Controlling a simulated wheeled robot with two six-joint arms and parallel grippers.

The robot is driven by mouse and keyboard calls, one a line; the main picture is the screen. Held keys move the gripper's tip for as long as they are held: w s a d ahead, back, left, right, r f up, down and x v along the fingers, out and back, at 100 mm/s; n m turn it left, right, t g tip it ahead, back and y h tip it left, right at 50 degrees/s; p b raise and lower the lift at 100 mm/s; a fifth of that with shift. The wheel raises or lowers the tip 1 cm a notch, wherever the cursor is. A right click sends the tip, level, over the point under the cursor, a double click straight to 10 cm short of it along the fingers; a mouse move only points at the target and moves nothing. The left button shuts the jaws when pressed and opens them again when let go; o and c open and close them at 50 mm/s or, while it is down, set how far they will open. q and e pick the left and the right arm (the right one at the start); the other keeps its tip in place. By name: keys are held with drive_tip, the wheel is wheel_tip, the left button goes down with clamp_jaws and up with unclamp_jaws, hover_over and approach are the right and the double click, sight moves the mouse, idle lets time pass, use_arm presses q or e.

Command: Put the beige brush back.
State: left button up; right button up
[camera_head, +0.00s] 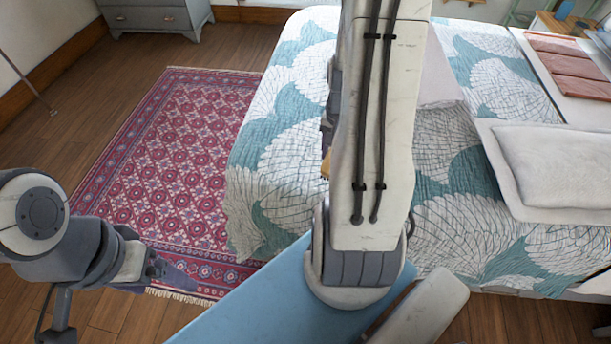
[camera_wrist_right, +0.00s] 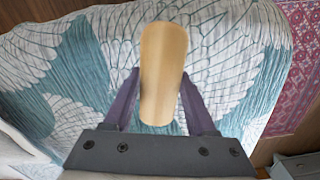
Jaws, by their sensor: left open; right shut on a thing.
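The beige brush (camera_wrist_right: 163,75) is between the two purple fingers of my right gripper (camera_wrist_right: 160,80) in the right wrist view, over the patterned bed cover. A small tan bit beside my right arm in the head view (camera_head: 325,166) looks like part of it. My right arm hides most of the right gripper there. My right gripper is shut on the brush. My left gripper (camera_head: 172,274) is open and empty at the lower left of the head view, above the rug edge and floor. The brush's resting place cannot be made out.
The bed (camera_head: 270,130) with its teal and white cover fills the middle and right. A white pillow (camera_head: 558,165) and a reddish-brown folded item (camera_head: 570,62) lie at the right. A red rug (camera_head: 165,160) covers the floor at left. A grey dresser (camera_head: 150,15) stands at the back.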

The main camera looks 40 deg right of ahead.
drive_tip(key=s+d+m, duration=0.1)
drive_tip(key=s, duration=0.1)
hover_over(305, 173)
drive_tip(key=shift+m, duration=0.3)
wheel_tip(305, 173, down, 6)
drive_tip(key=shift+s+f+b, duration=0.15)
drive_tip(key=shift+f+b, duration=0.05)
drive_tip(key=shift+b, duration=0.1)
drive_tip(key=shift+f, duration=2.05)
drive_tip(key=shift+f+b, duration=0.2)
drive_tip(key=shift+b, duration=0.1)
drive_tip(key=o, duration=1.3)
drive_tip(key=shift+r, duration=0.15)
